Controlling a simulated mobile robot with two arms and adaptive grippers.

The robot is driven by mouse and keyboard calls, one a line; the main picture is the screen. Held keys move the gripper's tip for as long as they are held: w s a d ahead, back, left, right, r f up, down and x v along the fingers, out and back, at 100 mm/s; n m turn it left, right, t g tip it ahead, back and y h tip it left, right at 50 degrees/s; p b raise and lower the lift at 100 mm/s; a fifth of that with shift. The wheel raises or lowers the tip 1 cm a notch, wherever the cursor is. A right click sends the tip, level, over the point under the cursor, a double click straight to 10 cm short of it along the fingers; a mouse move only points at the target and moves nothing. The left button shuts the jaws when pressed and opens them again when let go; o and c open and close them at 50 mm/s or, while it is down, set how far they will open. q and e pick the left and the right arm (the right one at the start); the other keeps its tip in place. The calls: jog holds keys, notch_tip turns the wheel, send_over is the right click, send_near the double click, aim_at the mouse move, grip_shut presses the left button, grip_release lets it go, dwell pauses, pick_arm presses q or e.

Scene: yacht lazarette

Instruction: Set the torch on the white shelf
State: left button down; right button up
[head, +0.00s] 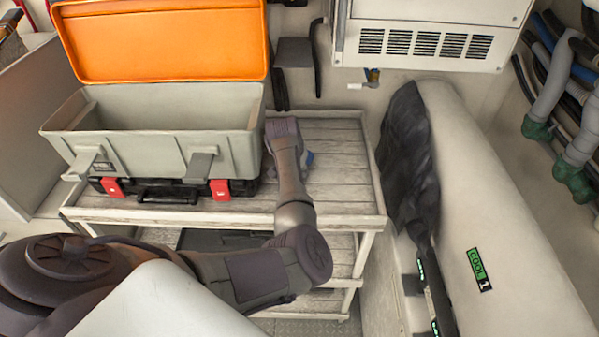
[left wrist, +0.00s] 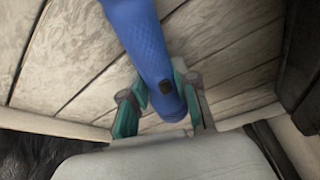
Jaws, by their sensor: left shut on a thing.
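The blue torch (left wrist: 146,45) shows large in the left wrist view, with a textured body and a small dark button. My left gripper (left wrist: 162,84) is shut on it, with teal-padded fingers on either side. Pale planks lie behind the torch; I cannot tell whether it touches them. In the head view my left arm reaches over the white plank shelf (head: 342,150), to the right of the toolbox. Only a small blue patch of the torch (head: 309,158) shows there; my arm hides the gripper. My right gripper is in neither view.
An open grey toolbox (head: 165,108) with an orange lid (head: 165,45) stands on a black case (head: 165,192) with red latches, filling the shelf's left. The shelf's right part looks clear. A vented white unit (head: 430,40) hangs above; a long white tank (head: 490,200) stands at right.

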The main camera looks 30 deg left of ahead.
pick_arm(q)
jog(key=shift+s+a+r, duration=0.15)
jog(key=shift+s, duration=0.05)
jog(key=c, duration=1.2)
grip_release()
jog(key=shift+o, duration=1.1)
jog(key=shift+f, duration=0.2)
jog(key=shift+o, duration=0.6)
jog(key=shift+r, duration=0.35)
jog(key=b+v, duration=0.1)
jog(key=v, duration=1)
jog(key=shift+s+r, duration=0.2)
jog(key=shift+r, duration=0.15)
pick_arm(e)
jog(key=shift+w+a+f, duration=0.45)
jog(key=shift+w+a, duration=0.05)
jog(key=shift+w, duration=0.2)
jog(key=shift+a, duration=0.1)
